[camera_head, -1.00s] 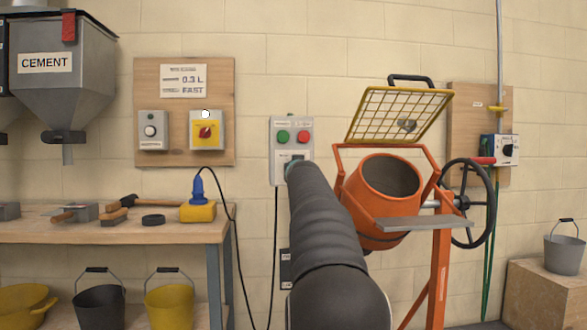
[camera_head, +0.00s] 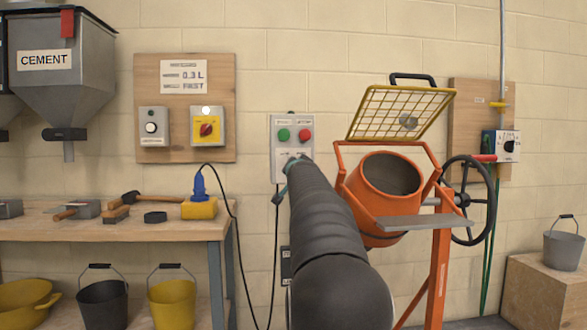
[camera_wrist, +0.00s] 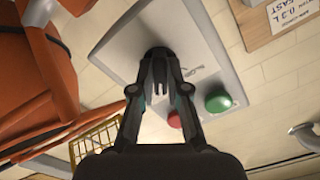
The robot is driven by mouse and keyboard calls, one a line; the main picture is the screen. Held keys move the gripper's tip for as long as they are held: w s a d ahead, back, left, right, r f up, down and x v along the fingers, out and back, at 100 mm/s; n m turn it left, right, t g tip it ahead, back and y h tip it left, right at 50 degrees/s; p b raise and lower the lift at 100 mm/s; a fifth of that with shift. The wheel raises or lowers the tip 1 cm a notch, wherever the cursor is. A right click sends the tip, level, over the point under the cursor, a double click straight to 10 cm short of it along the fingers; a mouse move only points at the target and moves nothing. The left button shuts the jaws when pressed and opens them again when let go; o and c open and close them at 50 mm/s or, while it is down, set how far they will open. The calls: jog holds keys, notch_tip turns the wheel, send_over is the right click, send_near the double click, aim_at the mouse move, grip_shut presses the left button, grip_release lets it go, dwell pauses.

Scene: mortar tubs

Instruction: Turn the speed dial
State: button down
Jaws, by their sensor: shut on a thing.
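The grey control box (camera_head: 280,140) hangs on the wall left of the orange mixer. It has a green button (camera_head: 283,134) and a red button (camera_head: 305,134). The dark speed dial (camera_wrist: 158,54) sits on the same panel, below the buttons; in the head view my arm mostly hides it. My gripper (camera_wrist: 159,82) is at the panel with its fingers closed around the dial. The green (camera_wrist: 218,102) and red (camera_wrist: 174,119) buttons show beside the fingers in the wrist view. The dial's pointer and marks are too small or hidden to read.
A sign (camera_head: 184,78) reading "0.3 L" and "FAST" is on a wooden board (camera_head: 220,105). The orange mixer (camera_head: 360,205) with its yellow grid (camera_head: 402,114) stands close right of my arm. The workbench (camera_head: 110,228) is at left. A black cable hangs below the box.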

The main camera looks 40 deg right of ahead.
dwell(0.4)
jog(key=c, duration=1.2)
grip_release()
jog(key=shift+w+a, duration=0.1)
jog(key=shift+o, duration=0.2)
jog(key=v, duration=1.2)
